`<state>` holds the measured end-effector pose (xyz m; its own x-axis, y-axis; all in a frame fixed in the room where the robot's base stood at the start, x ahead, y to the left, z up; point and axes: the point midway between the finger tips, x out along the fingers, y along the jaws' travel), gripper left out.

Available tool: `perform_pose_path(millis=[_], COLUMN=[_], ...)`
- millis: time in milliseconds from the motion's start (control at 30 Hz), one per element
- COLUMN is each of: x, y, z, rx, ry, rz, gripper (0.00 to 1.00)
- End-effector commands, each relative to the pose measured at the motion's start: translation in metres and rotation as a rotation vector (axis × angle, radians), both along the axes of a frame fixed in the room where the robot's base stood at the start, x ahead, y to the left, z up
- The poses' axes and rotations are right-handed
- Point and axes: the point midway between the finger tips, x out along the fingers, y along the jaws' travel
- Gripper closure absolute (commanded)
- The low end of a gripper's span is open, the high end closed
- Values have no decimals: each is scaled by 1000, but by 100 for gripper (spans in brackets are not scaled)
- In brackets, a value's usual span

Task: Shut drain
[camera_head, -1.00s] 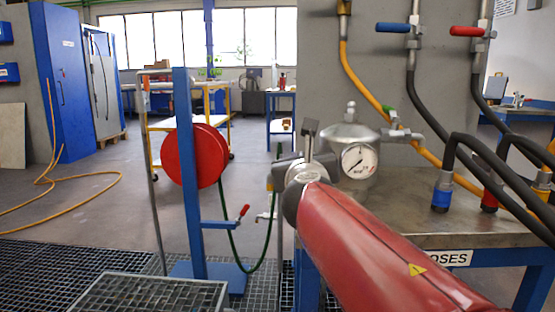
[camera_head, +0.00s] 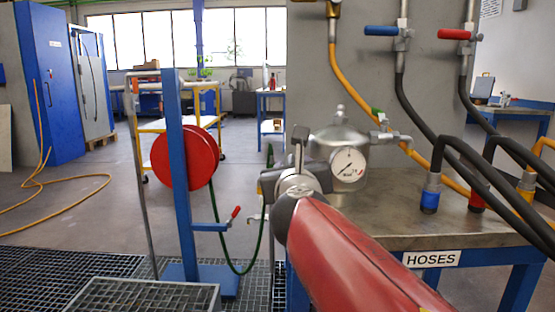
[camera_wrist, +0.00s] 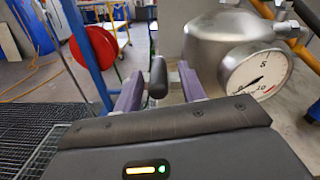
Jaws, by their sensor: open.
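My gripper (camera_head: 268,183) reaches forward beside the pressure vessel (camera_head: 338,148) in the head view. In the wrist view my gripper (camera_wrist: 159,82) has its two purple-grey fingers apart. A black rounded handle (camera_wrist: 158,74) shows in the gap between them. I cannot tell whether they touch it, and in the head view it is hidden behind my gripper. The steel vessel (camera_wrist: 221,36) is right of the fingers and has a round white gauge (camera_wrist: 255,78). No part is clearly marked as the drain.
A steel-topped table (camera_head: 395,215) labelled HOSES holds black hoses (camera_head: 470,150). Left stand a blue post (camera_head: 180,200), a red reel (camera_head: 197,158) and a red-tipped lever (camera_head: 236,212). A raised grating (camera_head: 145,297) is at front left. Open floor lies beyond.

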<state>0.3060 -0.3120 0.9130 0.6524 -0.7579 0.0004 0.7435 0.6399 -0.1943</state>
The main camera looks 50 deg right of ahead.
Motion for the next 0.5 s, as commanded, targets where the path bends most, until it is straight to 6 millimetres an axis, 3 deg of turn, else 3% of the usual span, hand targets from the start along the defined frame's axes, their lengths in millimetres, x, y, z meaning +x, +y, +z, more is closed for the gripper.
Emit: perform_pose_path(millis=[200,500], x=[-25,-31], y=[27,37], z=[4,0], rx=[-1,-1], ry=[-2,1], rz=[-1,1], gripper=[60,60])
